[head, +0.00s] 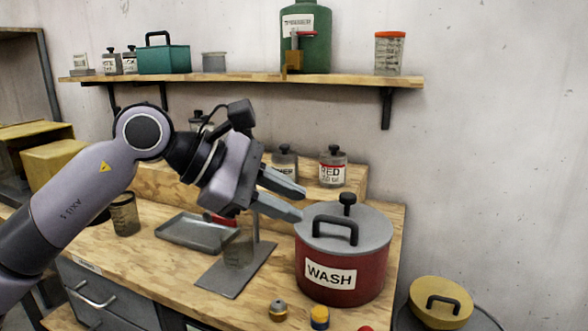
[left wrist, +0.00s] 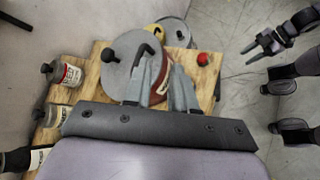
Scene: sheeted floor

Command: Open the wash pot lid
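The wash pot (head: 330,276) is dark red with a white WASH label and stands at the right end of the wooden bench. Its grey lid (head: 372,226) is on, with a black bar handle (head: 328,229) and a black knob (head: 348,199). My left gripper (head: 299,203) is open and empty, at the lid's upper left edge. In the left wrist view the lid (left wrist: 117,76) and handle (left wrist: 154,43) show beyond the open fingers. A dark forked shape at the upper right there appears to be my right gripper (left wrist: 268,43); its finger gap is unclear.
A metal stand (head: 228,281) and grey tray (head: 186,231) lie left of the pot. Labelled bottles, one marked RED (head: 332,168), stand behind it. Small capped jars (head: 319,317) are in front. A yellow-lidded pot (head: 440,302) stands lower right. A shelf (head: 240,78) runs above.

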